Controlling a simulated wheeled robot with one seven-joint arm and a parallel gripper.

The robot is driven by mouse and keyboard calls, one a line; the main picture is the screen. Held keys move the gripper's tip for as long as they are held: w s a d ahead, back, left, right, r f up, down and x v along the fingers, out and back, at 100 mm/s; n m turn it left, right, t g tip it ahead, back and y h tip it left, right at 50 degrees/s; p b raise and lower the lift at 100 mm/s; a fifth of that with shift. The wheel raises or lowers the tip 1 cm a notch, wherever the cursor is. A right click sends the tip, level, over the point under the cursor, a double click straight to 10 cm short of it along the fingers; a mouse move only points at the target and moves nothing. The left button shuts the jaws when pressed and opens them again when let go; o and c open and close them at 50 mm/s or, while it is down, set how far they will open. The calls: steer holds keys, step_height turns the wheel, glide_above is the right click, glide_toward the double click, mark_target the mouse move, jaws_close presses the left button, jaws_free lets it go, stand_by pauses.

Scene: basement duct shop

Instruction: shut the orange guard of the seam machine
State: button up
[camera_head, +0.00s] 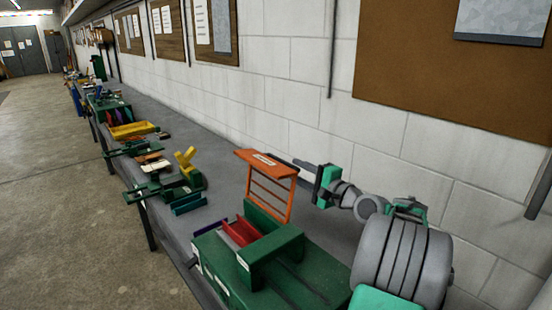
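The seam machine (316,283) is a dark green block on the bench at lower centre, with red and purple parts in its front recess. Its orange guard (286,198) stands raised, a frame with crossbars and a labelled top plate. The guard is upright and open above the machine. My gripper (303,166), grey and teal, is just right of the guard's upper part, at about the height of its top plate. A small gap seems to lie between them; contact cannot be told. The fingers are seen edge-on, so their opening is unclear.
The long grey bench (217,157) runs back along a white block wall (285,62). The concrete floor (50,190) at left is clear.

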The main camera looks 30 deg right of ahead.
mark_target(283, 161)
steer(key=w+p, duration=0.1)
steer(key=w, duration=0.1)
steer(key=w+p, duration=0.1)
steer(key=w, duration=0.2)
steer(key=w+a, duration=0.1)
steer(key=w, duration=0.1)
steer(key=shift+w+p, duration=0.35)
steer(key=shift+p, duration=0.05)
steer(key=shift+c, duration=0.3)
jaws_close()
stand_by(0.6)
